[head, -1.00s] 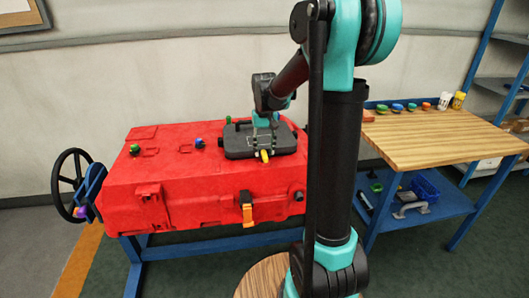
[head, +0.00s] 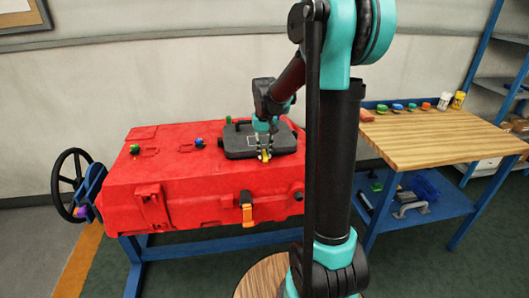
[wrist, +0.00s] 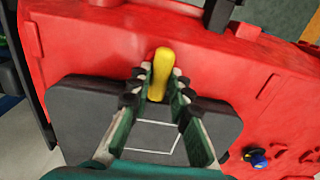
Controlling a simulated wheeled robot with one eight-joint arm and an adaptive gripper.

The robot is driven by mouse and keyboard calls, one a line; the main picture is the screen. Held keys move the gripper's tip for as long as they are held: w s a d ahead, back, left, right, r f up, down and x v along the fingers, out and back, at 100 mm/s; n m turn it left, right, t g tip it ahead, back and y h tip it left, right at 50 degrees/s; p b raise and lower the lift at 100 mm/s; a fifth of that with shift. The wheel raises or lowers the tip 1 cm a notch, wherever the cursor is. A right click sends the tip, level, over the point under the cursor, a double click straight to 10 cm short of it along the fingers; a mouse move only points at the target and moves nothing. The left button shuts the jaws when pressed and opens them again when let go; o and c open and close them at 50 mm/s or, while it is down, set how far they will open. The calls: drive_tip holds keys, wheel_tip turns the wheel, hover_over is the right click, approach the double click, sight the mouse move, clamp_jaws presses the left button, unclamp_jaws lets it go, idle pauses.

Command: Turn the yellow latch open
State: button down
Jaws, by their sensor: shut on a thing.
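The yellow latch (wrist: 161,72) is a short rounded bar at the edge of the dark grey lid (wrist: 85,110) on the red tank (wrist: 110,40). In the wrist view my gripper (wrist: 158,82) has one finger on each side of the latch and is shut on it. The latch points away from the lid, over the red surface. In the head view my gripper (head: 264,152) comes down from above onto the front edge of the lid (head: 240,148), and only part of the latch (head: 265,157) shows between the fingers.
An orange clasp (head: 248,211) hangs on the tank's front face. Blue (head: 199,142) and green (head: 134,148) knobs stand on the top at left. A black handwheel (head: 70,185) is at the left end.

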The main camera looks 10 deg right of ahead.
drive_tip(key=shift+m, duration=0.4)
drive_tip(key=m, duration=0.3)
drive_tip(key=shift+m, duration=0.3)
drive_tip(key=m, duration=0.4)
drive_tip(key=shift+m, duration=0.3)
drive_tip(key=m, duration=0.4)
drive_tip(key=shift+m, duration=2.5)
drive_tip(key=c, duration=1.4)
unclamp_jaws()
